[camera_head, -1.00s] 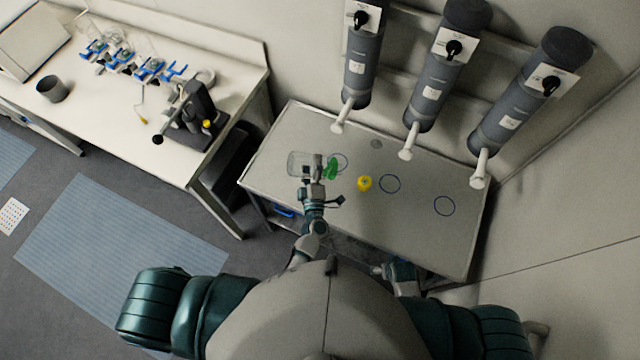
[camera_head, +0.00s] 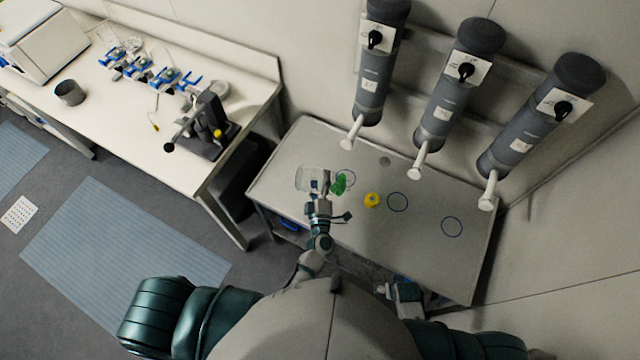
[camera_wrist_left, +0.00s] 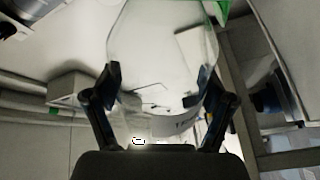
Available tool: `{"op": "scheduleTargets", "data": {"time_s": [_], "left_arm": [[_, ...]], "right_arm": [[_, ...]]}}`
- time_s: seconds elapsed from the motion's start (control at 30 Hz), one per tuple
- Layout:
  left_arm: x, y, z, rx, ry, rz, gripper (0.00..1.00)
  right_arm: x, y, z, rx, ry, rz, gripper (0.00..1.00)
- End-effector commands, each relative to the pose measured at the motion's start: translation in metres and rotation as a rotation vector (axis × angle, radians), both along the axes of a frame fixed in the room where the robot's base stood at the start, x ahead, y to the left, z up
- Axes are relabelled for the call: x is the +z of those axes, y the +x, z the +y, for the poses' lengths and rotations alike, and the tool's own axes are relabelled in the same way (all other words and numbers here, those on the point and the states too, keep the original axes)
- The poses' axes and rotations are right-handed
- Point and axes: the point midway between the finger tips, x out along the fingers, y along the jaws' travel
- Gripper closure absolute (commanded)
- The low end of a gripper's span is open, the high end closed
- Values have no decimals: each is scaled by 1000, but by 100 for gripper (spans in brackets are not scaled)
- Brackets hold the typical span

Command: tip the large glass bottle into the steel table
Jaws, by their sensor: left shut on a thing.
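The large glass bottle (camera_head: 304,180) is clear, with a green neck or cap end (camera_head: 340,184). My left gripper (camera_head: 319,186) is shut on it and holds it over the left part of the steel table (camera_head: 290,152). The bottle lies tilted on its side, its green end toward the right. In the left wrist view the clear bottle (camera_wrist_left: 160,50) fills the space between the two dark fingers. My right gripper (camera_head: 384,288) is low at the table's front edge; its fingers are too small to read.
A yellow cap-like object (camera_head: 372,200) sits on the steel table among blue rings. Three grey cylinders with white spouts (camera_head: 444,100) hang on the wall above the table's back. A white bench (camera_head: 150,100) with a dark stand (camera_head: 208,125) is at the left.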

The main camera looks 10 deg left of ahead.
Motion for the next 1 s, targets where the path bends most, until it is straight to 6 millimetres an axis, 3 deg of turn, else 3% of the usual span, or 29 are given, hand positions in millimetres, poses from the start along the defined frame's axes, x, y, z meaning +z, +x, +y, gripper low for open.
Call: {"op": "scheduleTargets", "data": {"time_s": [1.0], "left_arm": [[9,2,-6,0,99,19,79]], "right_arm": [[0,0,0,0,0,0,0]]}}
